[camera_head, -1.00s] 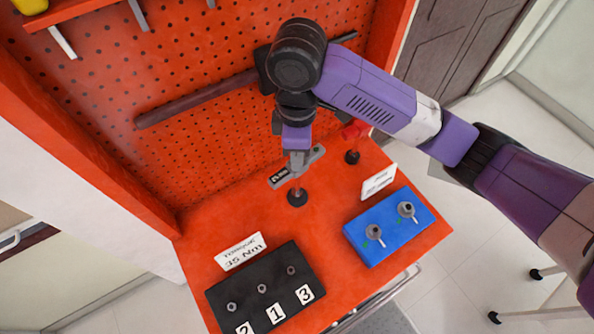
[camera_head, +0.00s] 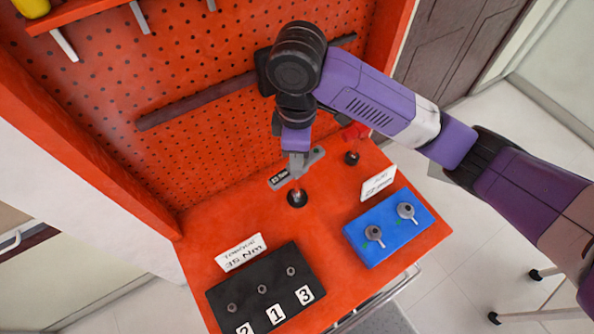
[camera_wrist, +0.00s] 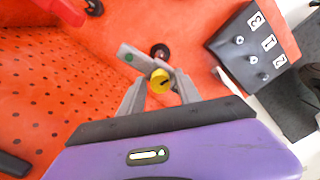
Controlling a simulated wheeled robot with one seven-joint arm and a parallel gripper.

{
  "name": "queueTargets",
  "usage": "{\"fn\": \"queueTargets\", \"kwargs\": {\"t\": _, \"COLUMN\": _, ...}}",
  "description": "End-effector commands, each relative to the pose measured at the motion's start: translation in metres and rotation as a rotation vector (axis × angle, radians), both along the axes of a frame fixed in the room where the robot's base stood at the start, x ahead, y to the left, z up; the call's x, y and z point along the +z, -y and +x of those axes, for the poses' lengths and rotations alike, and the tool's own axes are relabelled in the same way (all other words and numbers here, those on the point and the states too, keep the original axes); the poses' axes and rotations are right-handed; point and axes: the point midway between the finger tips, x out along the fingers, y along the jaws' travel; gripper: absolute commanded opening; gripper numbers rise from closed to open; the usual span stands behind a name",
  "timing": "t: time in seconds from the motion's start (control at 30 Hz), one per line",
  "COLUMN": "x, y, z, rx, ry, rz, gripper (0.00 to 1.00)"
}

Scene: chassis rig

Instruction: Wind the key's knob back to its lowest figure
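The key is a grey bar (camera_head: 306,163) with a green dot near one end. It is held up at the black round stand (camera_head: 297,198) on the orange bench. In the wrist view, the bar (camera_wrist: 133,58) runs up and left behind a yellow knob (camera_wrist: 160,79) with a dark mark on its face. My gripper (camera_wrist: 161,82) points down at the knob, which lies between the two grey fingers. Whether both fingers press on it is unclear. In the head view, my gripper (camera_head: 296,172) hides the knob. No figure on the knob is readable.
A black block (camera_head: 250,316) with several nuts and number labels stands front left. A blue block (camera_head: 393,243) with two grey fittings stands front right. White cards stand behind both. A second black stand (camera_head: 352,158) with a red part is to the right. A perforated orange panel rises behind.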

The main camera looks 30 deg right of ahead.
Motion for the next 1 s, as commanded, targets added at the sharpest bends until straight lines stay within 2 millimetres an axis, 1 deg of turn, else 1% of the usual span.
{"fn": "queueTargets", "kwargs": {"t": 0.03, "x": 0.0026, "y": -0.0001, "z": -0.0003, "rx": -0.02, "ry": -0.002, "rz": 0.001, "gripper": 0.4}}
{"fn": "queueTargets", "kwargs": {"t": 0.77, "x": 0.0024, "y": -0.0006, "z": -0.0007, "rx": -0.32, "ry": -0.003, "rz": 0.002, "gripper": 0.4}}
{"fn": "queueTargets", "kwargs": {"t": 0.93, "x": 0.0025, "y": -0.0007, "z": -0.0006, "rx": -0.404, "ry": -0.003, "rz": 0.002, "gripper": 0.4}}
{"fn": "queueTargets", "kwargs": {"t": 1.0, "x": 0.0003, "y": -0.0001, "z": -0.0002, "rx": -0.482, "ry": 0.0, "rz": 0.001, "gripper": 0.4}}
